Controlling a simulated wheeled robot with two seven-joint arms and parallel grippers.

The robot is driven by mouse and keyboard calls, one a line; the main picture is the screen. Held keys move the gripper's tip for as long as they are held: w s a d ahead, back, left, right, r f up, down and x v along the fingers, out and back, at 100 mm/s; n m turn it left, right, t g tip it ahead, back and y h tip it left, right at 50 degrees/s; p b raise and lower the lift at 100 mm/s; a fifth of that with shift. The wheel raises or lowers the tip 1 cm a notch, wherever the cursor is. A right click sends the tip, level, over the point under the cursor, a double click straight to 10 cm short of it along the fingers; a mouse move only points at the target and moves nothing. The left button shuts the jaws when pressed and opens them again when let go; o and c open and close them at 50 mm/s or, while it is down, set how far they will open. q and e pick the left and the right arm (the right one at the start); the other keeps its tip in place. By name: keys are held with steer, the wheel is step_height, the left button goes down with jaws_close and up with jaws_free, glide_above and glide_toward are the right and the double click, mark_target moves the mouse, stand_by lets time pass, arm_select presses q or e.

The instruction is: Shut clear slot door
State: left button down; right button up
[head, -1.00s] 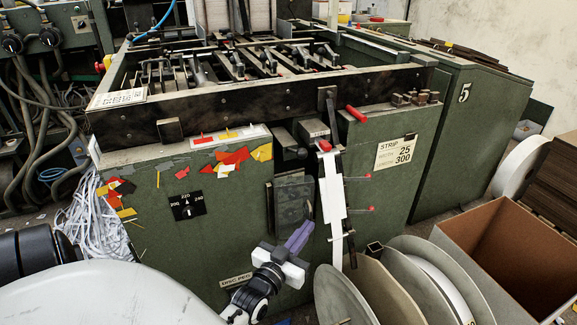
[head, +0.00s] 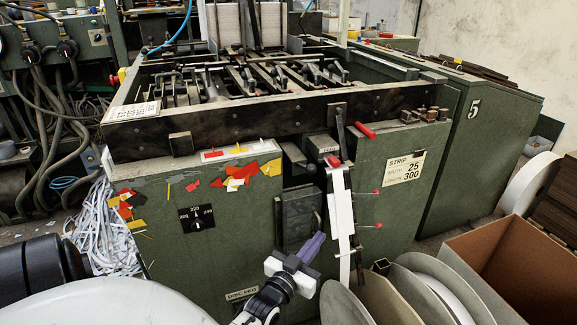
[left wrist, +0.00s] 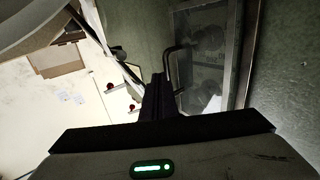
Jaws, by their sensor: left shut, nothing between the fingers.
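The clear slot door (head: 297,215) is a dark see-through pane on the front of the green machine, left of the hanging white strip. In the left wrist view the pane (left wrist: 205,75) shows a frame along its right side and a bent dark handle (left wrist: 170,68) at its left edge. I cannot tell whether it is fully closed. My left gripper (head: 318,240), with purple fingers, is shut and empty at the door's lower right. In the left wrist view its fingers (left wrist: 158,85) are close beside the handle; contact is unclear. My right gripper is out of view.
The white strip (head: 341,205) hangs close right of my left gripper, near red-tipped pins (head: 372,194). Large grey discs (head: 345,302) and an open cardboard box (head: 520,265) stand at lower right.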

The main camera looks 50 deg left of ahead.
arm_select(q)
steer(key=p+v, duration=0.1)
steer(key=v, duration=0.9)
steer(key=shift+s, duration=0.15)
